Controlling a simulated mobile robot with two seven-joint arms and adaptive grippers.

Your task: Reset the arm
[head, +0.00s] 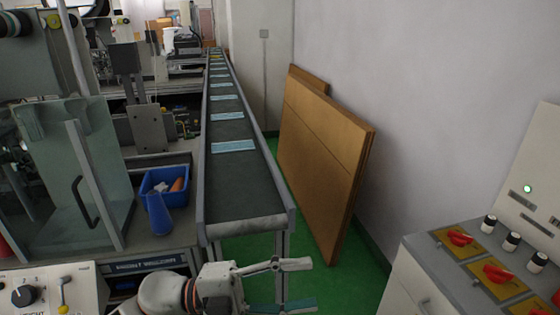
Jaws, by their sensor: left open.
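My left gripper (308,284) is at the bottom centre of the head view, pointing right. Its two fingers are spread apart and nothing is between them. It is in front of the near end of the conveyor (235,185), over the green floor. My white and grey left arm comes in from the bottom left. My right arm and gripper are not in view. Several light blue masks (233,147) lie in a line along the conveyor belt, away from my gripper.
Brown boards (322,150) lean on the right wall. A control cabinet (455,265) with red switches stands at the lower right. A glass-fronted machine (65,180) and a blue bin (165,185) are on the left. Green floor shows between conveyor and boards.

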